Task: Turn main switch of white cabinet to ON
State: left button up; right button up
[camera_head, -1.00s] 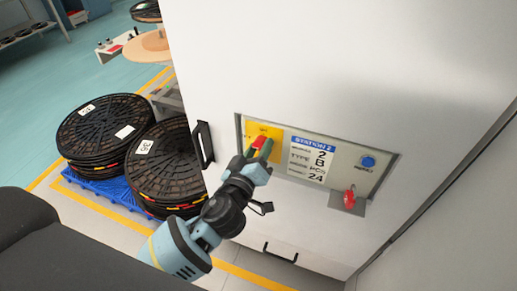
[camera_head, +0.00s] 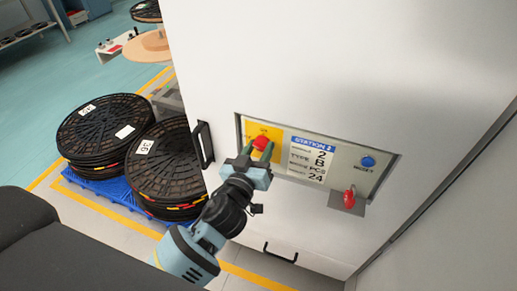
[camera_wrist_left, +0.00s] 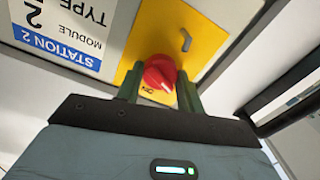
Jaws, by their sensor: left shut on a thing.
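The white cabinet (camera_head: 320,70) fills the middle and right of the head view. Its recessed panel holds a yellow plate (camera_head: 252,130) with the red main switch knob (camera_head: 261,142). My left gripper (camera_head: 255,151) is at this knob, its two green fingers on either side. In the left wrist view the gripper (camera_wrist_left: 159,92) is shut on the red knob (camera_wrist_left: 158,71), in front of the yellow plate (camera_wrist_left: 150,30). A white mark on the knob points down and slightly right there, close to an upside-down ON label. My right gripper is not in view.
The panel also carries a Station 2 label (camera_head: 308,160), a blue reset button (camera_head: 368,162) and a second red handle (camera_head: 349,199). A black door handle (camera_head: 203,145) is left of the panel. Black reels (camera_head: 105,130) stand on a blue pallet (camera_head: 105,188) at left.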

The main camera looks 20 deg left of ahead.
pick_arm(q)
jog(key=m, duration=0.2)
jog(key=shift+r+m, duration=0.1)
jog(key=shift+m, duration=0.3)
jog(key=m+p, duration=0.1)
jog(key=m, duration=0.3)
jog(key=shift+m, duration=0.3)
jog(key=m+p, duration=0.1)
jog(key=m, duration=0.4)
jog(key=shift+m+p, duration=0.3)
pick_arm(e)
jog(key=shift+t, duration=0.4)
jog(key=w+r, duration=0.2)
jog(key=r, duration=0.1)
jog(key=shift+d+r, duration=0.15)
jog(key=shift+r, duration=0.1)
pick_arm(q)
jog(key=o, duration=1)
jog(key=shift+s, duration=0.1)
